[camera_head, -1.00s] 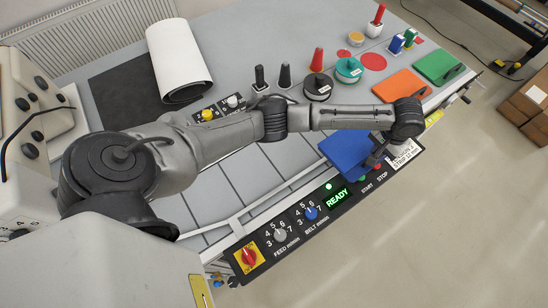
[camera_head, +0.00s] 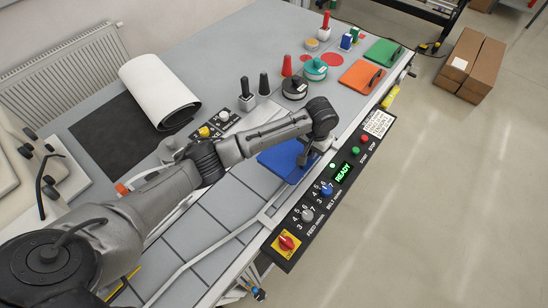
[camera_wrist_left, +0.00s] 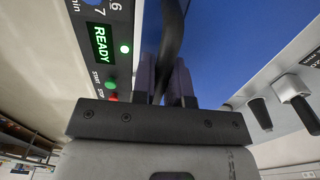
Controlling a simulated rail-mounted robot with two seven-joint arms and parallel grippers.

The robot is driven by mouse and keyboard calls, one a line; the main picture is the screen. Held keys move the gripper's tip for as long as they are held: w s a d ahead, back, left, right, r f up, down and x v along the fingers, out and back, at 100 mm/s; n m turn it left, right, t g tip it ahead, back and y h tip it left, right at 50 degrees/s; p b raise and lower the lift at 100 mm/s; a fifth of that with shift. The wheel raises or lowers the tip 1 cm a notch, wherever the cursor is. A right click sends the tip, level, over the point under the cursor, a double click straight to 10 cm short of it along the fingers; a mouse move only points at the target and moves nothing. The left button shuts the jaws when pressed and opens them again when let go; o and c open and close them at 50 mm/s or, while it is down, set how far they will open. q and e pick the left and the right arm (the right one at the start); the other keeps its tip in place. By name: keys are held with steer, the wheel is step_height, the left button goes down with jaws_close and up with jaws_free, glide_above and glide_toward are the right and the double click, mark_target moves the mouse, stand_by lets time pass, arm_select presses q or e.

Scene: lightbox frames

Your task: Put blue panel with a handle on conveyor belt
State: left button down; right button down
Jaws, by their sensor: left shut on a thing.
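The blue panel (camera_head: 280,161) is at the far right end of the grey segmented conveyor belt (camera_head: 207,226), behind the READY display. Its dark handle (camera_wrist_left: 171,40) runs between the fingers in the left wrist view, where the blue face (camera_wrist_left: 225,45) fills the upper right. My left gripper (camera_head: 305,157) is shut on the handle and points down at the panel's right side. My left forearm passes behind the panel and hides part of the surface there. I cannot tell whether the panel touches the surface below. My right gripper is not in view.
A control box (camera_head: 333,186) with knobs and buttons runs along the front edge. Orange (camera_head: 361,76) and green (camera_head: 383,51) panels lie farther right. Black-handled (camera_head: 294,88) and teal (camera_head: 314,69) round pieces stand behind my wrist. The belt's near left part is clear.

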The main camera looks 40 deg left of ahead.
mark_target(283, 148)
arm_select(q)
steer(key=s+a+f, duration=0.1)
steer(key=a+f, duration=0.1)
steer(key=a, duration=0.1)
steer(key=s+a+f, duration=0.1)
steer(key=a, duration=0.2)
steer(key=s+a+f, duration=0.1)
steer(key=a+f, duration=0.1)
steer(key=a, duration=0.1)
steer(key=shift+s+f+p, duration=0.2)
steer(key=shift+f+p, duration=0.15)
steer(key=shift+f, duration=2)
steer(key=c, duration=1.1)
jaws_free()
step_height(283, 148, up, 12)
steer(key=shift+d, duration=0.1)
